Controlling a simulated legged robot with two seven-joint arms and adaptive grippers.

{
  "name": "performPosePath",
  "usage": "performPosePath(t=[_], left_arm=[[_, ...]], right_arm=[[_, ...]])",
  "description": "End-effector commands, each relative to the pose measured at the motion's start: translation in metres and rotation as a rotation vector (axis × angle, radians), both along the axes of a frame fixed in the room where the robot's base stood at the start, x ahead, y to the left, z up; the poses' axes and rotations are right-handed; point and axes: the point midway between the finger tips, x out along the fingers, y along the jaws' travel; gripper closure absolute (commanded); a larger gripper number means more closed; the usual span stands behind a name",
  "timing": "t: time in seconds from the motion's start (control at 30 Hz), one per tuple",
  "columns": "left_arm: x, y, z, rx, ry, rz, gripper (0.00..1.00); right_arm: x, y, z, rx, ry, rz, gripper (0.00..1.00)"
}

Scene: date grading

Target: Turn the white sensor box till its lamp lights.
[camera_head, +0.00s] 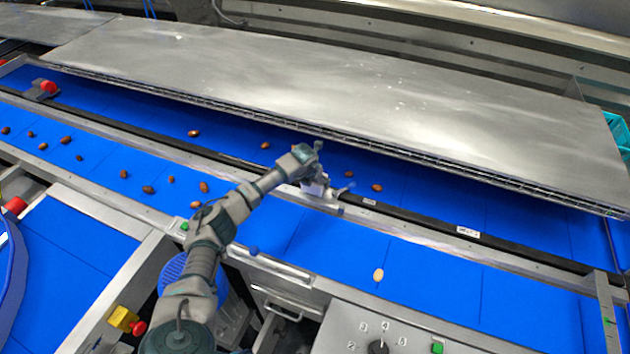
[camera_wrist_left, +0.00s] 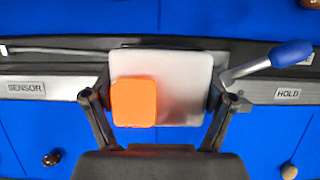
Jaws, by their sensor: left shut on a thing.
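The white sensor box (camera_wrist_left: 184,92) sits between the fingers of my left gripper (camera_wrist_left: 160,92) in the left wrist view. The fingers are shut on its left and right sides. An orange rounded block (camera_wrist_left: 133,102) covers the left part of its face; I cannot tell whether this is the lamp or whether it is lit. In the head view my left gripper (camera_head: 315,176) is over the metal rail between the two blue belts, and the box (camera_head: 317,188) is mostly hidden under it. My right gripper is not in view.
A lever with a blue handle (camera_wrist_left: 290,54) stands close to the box's right, above a HOLD label (camera_wrist_left: 288,94). A SENSOR label (camera_wrist_left: 24,88) is to the left. Several dates lie on the blue belts (camera_head: 330,245). A steel cover (camera_head: 330,85) spans behind.

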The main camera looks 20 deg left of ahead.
Motion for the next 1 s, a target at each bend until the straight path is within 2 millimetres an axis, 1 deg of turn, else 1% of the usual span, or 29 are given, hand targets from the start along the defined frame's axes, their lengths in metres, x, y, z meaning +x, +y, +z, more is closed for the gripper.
performPosePath(t=[0.03,0.4,0.43,0.5,0.87,0.97,1.0], left_arm=[[-0.003,0.001,-0.005,0.002,0.012,0.007,0.52],[-0.003,0.000,-0.005,0.002,0.012,0.011,0.52],[-0.003,0.000,-0.005,0.002,0.012,0.011,0.14],[-0.003,0.000,-0.004,0.001,0.011,0.010,0.00],[-0.001,0.000,0.000,0.000,0.003,0.009,0.00],[-0.004,0.000,0.009,0.000,0.001,0.009,0.00],[-0.006,0.000,0.015,0.000,0.001,0.009,0.00]], right_arm=[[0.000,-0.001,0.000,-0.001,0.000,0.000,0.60],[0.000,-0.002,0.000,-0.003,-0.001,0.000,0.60],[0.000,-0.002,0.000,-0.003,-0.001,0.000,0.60],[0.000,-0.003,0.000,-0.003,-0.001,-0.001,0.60],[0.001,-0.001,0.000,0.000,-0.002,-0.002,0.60],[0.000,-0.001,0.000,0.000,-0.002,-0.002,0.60],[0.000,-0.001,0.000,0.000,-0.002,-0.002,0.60]])
